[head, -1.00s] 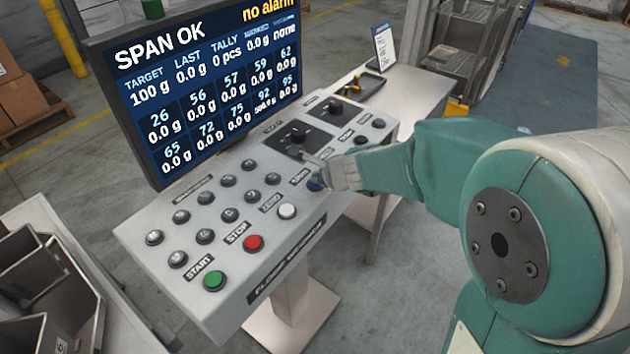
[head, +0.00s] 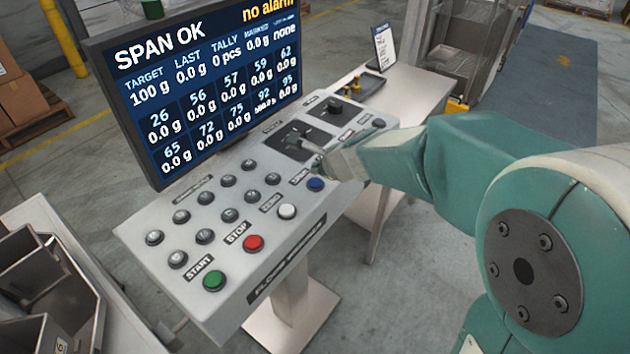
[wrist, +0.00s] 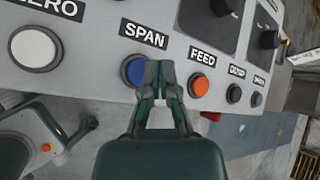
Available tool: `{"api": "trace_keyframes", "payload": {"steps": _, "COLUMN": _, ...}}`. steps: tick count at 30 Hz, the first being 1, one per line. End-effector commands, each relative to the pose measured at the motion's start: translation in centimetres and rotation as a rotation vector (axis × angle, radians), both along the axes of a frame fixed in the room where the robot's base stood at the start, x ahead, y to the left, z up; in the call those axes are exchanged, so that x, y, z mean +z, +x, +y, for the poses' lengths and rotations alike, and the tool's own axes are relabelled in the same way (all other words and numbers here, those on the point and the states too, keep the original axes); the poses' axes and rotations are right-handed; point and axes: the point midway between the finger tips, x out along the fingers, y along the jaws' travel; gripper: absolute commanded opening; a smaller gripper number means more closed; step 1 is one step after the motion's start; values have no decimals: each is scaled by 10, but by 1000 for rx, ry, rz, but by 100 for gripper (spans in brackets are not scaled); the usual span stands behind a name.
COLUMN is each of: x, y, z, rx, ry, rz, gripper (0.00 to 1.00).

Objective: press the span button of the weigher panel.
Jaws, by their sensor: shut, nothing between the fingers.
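The weigher panel (head: 222,270) is a grey sloped console with a screen (head: 200,85) above it reading "SPAN OK" and "no alarm". The blue span button (head: 316,184) is now uncovered in the head view, at the front edge right of the white zero button (head: 287,211). In the wrist view the span button (wrist: 133,70) sits below its SPAN label, partly hidden by my fingers. My gripper (head: 312,146) is shut and empty. In the head view it appears above the panel near the dark knobs; whether it touches anything is unclear. In the wrist view the fingertips (wrist: 160,68) overlap the button's right side.
An orange feed button (wrist: 199,83) lies just right of my fingertips, with dark buttons beyond it. Red stop (head: 253,243) and green start (head: 214,281) buttons are at the front left. Black knobs (head: 297,137) stand up from the panel. A side table (head: 400,90) stands behind.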

Motion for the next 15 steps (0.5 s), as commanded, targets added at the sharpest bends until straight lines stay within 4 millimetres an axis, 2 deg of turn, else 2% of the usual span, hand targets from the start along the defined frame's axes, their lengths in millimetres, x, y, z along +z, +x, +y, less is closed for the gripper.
{"api": "trace_keyframes", "payload": {"steps": 10, "x": 31, "y": 0, "z": 0, "rx": 0, "ry": 0, "rz": -4, "gripper": 0}}
{"api": "trace_keyframes", "payload": {"steps": 15, "x": 39, "y": 0, "z": 0, "rx": -3, "ry": -1, "rz": -1, "gripper": 0}}
